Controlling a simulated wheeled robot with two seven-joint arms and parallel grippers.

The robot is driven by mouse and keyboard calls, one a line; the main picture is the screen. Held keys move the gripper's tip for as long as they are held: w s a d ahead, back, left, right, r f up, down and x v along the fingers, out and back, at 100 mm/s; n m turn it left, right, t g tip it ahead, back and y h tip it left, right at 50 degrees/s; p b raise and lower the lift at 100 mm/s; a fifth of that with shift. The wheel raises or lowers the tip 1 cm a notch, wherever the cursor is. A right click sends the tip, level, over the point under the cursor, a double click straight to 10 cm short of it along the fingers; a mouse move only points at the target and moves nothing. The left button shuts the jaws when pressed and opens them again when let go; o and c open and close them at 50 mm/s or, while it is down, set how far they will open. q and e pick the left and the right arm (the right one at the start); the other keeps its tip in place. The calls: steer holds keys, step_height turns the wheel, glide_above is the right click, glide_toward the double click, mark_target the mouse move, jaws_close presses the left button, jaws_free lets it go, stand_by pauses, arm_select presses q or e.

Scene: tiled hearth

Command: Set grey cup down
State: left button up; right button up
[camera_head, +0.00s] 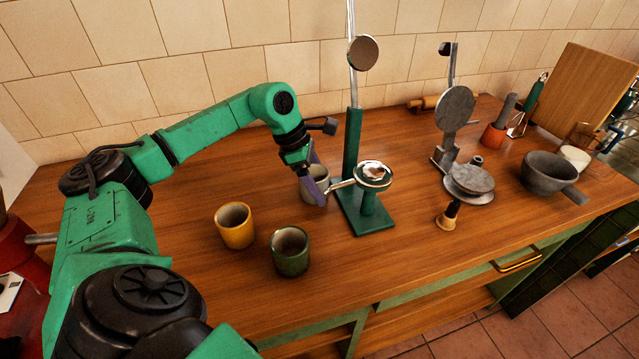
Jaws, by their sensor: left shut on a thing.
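The grey cup (312,190) is upright at the wooden counter's middle, just left of a green stand. My left gripper (316,184) comes down from above and is shut on the grey cup, its purple fingers at the cup's right side. The fingers hide part of the cup, and I cannot tell whether its base touches the counter. A yellow cup (236,232) and a dark green cup (290,256) stand upright nearer the front, to its left. My right gripper is out of view.
The green stand (368,220) carries a metal dish with a handle reaching toward the grey cup. A grey press (470,182), a wooden-handled tool (446,217) and a dark bowl (545,172) stand farther right. Counter left of the yellow cup (185,215) is clear.

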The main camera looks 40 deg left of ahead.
arm_select(q)
steer(key=shift+f, duration=0.2)
steer(key=o, duration=1.4)
steer(key=shift+r, duration=0.1)
steer(key=shift+c, duration=0.2)
